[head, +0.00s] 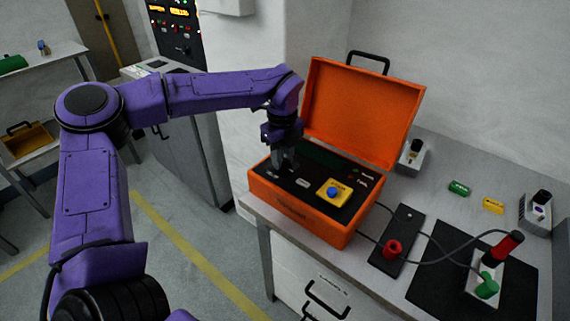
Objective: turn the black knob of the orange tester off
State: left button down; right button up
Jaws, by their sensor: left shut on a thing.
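The orange tester (297,222) is an open case with its lid up, on the grey bench near its left end. Its black panel (318,203) carries a blue button on a yellow plate (334,192) and small labels. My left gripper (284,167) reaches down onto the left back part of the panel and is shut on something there. That spot is where the black knob would be; the fingers hide it, so its setting cannot be told. My right gripper is not in view.
On the bench (455,173) to the right are a black strip with a red knob (392,250), a black mat (437,291) with red and green probes and cables, a green block (459,188) and a yellow block (493,205). The tester's raised lid (362,113) stands behind my gripper.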

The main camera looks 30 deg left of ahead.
pick_arm(q)
jog(key=shift+s+d+f+n+b, duration=0.15)
jog(key=shift+f+n+b, duration=0.15)
jog(key=shift+n+b, duration=0.65)
jog(key=shift+r+n, duration=0.1)
jog(key=shift+n, duration=0.15)
jog(key=shift+r, duration=0.1)
jog(key=c, duration=0.9)
grip_release()
jog(key=shift+o, duration=0.3)
jog(key=shift+a, duration=0.2)
jog(key=shift+r, duration=0.1)
